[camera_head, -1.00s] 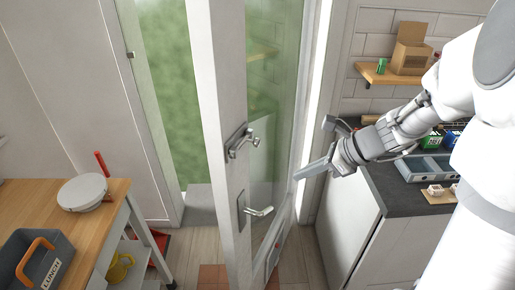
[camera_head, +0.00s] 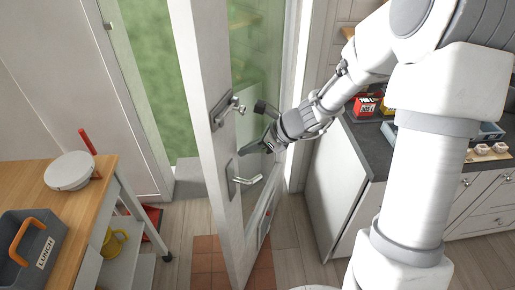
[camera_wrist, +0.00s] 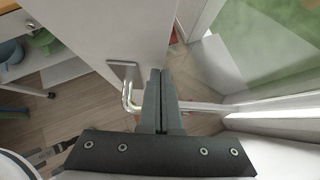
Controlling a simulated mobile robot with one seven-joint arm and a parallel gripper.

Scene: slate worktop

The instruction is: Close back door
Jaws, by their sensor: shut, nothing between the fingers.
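The back door (camera_head: 212,150) stands open, swung into the room, with a glass pane in its frame. It has an upper handle (camera_head: 228,108) and a lower lever handle (camera_head: 247,179). My gripper (camera_head: 248,147) is shut and empty, just right of the door, between the two handles in height. In the wrist view my gripper's shut fingers (camera_wrist: 160,84) point at the door's edge, with the lower lever handle (camera_wrist: 130,92) just left of them. I cannot tell whether the fingers touch the door.
A dark worktop (camera_head: 370,148) above white cabinets stands on the right.

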